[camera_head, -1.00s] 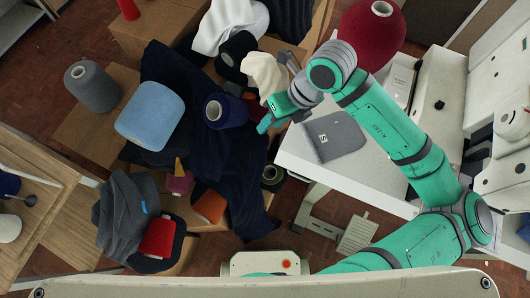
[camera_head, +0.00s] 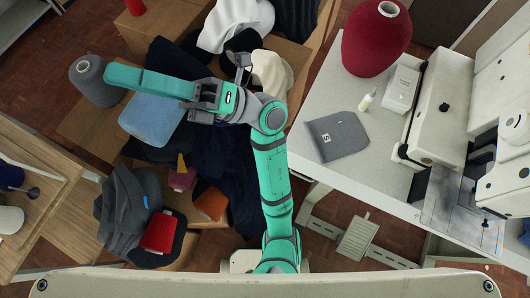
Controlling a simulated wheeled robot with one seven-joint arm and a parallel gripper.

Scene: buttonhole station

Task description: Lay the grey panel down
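The grey panel (camera_head: 337,137) lies flat on the white tabletop (camera_head: 385,182), near its left edge. It is dark grey with a small white square mark close to its left side. Nothing covers it and my arm is clear of it. My gripper (camera_head: 135,79) is at the far left end of my arm, well away from the panel and above the pile of fabric and the light blue block. I see it edge-on, so the gap between its fingers is hidden. I see nothing held in it.
A large dark red cone (camera_head: 373,42) stands at the back of the table. A small white bottle (camera_head: 367,100) and a white box (camera_head: 402,88) stand behind the panel. White machines (camera_head: 440,105) line the right. Cartons, yarn and cloth crowd the left. The tabletop in front of the panel is clear.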

